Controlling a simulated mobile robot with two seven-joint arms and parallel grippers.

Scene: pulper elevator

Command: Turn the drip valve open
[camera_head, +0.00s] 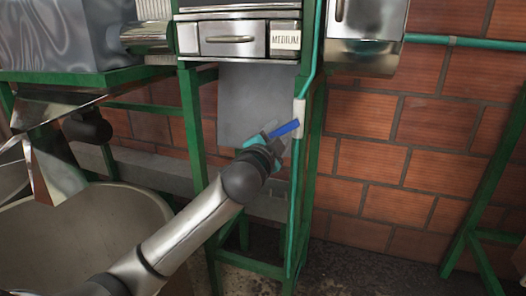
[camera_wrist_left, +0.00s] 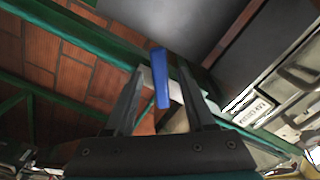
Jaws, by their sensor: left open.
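The drip valve has a blue lever handle (camera_head: 285,129) on a pale valve body (camera_head: 299,112), set on a thin green pipe on the front of a green metal frame. The handle slants slightly in the head view. My left gripper (camera_head: 272,134) is open at the handle. In the left wrist view the blue handle (camera_wrist_left: 160,78) shows between the two spread fingers of my left gripper (camera_wrist_left: 163,85), with the pale valve body (camera_wrist_left: 172,90) behind it. I cannot tell whether a finger touches the handle. My right gripper is not in view.
A drawer marked MEDIUM (camera_head: 240,38) sits above the valve on the green frame (camera_head: 192,130). A large round vat (camera_head: 90,235) stands at lower left. A brick wall (camera_head: 400,150) is behind. Floor at lower right is clear, with a green post (camera_head: 492,175) at the far right.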

